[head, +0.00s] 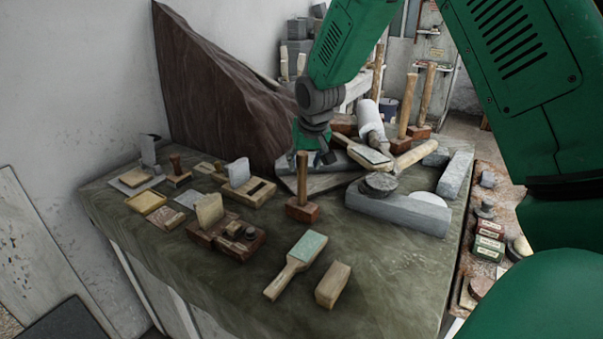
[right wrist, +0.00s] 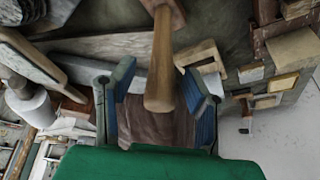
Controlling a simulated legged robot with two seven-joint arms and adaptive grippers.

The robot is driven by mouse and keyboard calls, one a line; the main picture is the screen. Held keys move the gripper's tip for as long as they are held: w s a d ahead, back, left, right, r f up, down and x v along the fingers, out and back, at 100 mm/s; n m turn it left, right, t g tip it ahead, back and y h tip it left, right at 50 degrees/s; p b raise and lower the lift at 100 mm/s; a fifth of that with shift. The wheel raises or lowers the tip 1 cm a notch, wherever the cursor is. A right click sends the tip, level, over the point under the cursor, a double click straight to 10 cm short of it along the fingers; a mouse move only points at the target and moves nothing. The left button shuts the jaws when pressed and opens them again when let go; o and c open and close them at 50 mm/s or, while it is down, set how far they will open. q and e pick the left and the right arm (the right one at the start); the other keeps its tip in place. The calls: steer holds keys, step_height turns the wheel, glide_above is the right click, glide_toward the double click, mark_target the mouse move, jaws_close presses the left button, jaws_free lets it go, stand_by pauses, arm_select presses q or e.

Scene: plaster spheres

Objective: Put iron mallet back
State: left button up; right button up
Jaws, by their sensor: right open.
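A mallet (head: 302,208) stands on its reddish-brown block head on the stone-topped table, its wooden handle pointing up. I cannot tell from its colour whether the head is iron. My right gripper (head: 316,156) is just behind and beside the top of this handle in the head view. In the right wrist view, the mallet handle (right wrist: 163,60) runs between the two blue fingers of the open right gripper (right wrist: 160,75), with the head at the top edge. Finger contact with the handle does not show. Two more mallets (head: 407,105) (head: 428,100) stand handle-up at the back. My left gripper is not in view.
A grey stone block (head: 400,213) with a dark disc lies right of the mallet. A green-faced paddle (head: 296,262) and a wooden block (head: 333,285) lie in front. A wooden tool box (head: 226,232) sits left. A dark rock slab (head: 215,95) rises behind. The front right tabletop is clear.

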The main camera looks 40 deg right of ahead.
steer(key=v, duration=0.7)
steer(key=shift+a+r, duration=0.2)
steer(key=shift+r, duration=0.05)
steer(key=shift+s+d, duration=0.1)
steer(key=shift+d, duration=0.05)
steer(key=shift+f, duration=0.1)
